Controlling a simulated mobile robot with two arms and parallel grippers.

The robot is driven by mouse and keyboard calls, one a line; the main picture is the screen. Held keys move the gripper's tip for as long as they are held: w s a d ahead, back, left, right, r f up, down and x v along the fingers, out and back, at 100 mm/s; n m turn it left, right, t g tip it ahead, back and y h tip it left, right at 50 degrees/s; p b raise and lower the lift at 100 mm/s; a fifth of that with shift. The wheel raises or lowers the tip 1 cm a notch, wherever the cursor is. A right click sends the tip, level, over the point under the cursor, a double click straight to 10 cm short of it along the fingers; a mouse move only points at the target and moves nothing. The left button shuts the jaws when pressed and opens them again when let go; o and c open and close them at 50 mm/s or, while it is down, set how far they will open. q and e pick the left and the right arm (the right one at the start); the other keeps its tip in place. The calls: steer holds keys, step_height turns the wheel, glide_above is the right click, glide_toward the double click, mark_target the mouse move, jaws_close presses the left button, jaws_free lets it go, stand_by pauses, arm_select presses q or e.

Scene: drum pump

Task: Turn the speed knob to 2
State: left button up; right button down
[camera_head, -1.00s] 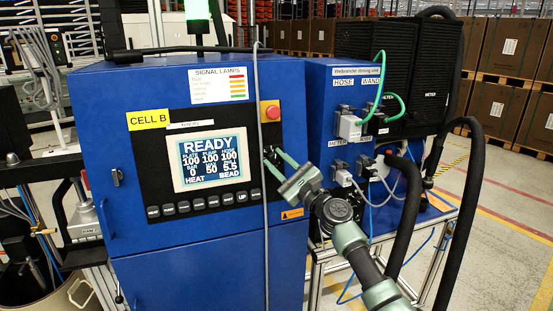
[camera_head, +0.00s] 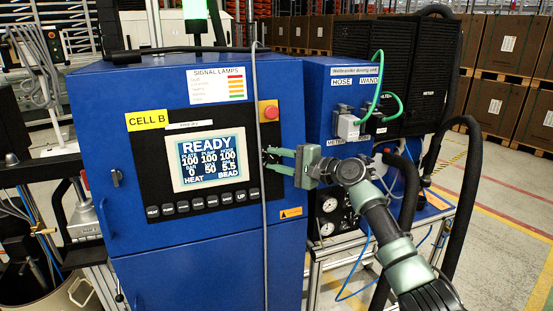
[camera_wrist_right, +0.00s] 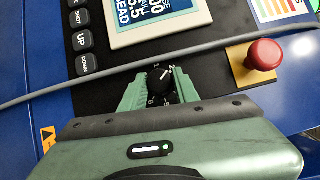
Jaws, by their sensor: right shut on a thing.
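The speed knob (camera_wrist_right: 159,80) is a small round black knob on the black control panel of the blue cabinet. My left gripper is not in view.
A grey cable (camera_head: 262,120) hangs in front of the panel and crosses above the fingers in the right wrist view (camera_wrist_right: 130,80). A red emergency button (camera_head: 269,111) sits above the knob. The display (camera_head: 209,160) reads READY. Black hoses (camera_head: 468,190) stand to the right.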

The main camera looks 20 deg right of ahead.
steer(key=shift+f+n+g, duration=0.1)
steer(key=shift+n+g, duration=0.2)
steer(key=shift+n, duration=0.3)
steer(key=c, duration=1.1)
jaws_free()
steer(key=b+v, duration=0.2)
steer(key=v, duration=0.5)
steer(key=shift+s+d, duration=0.1)
steer(key=shift+s, duration=0.25)
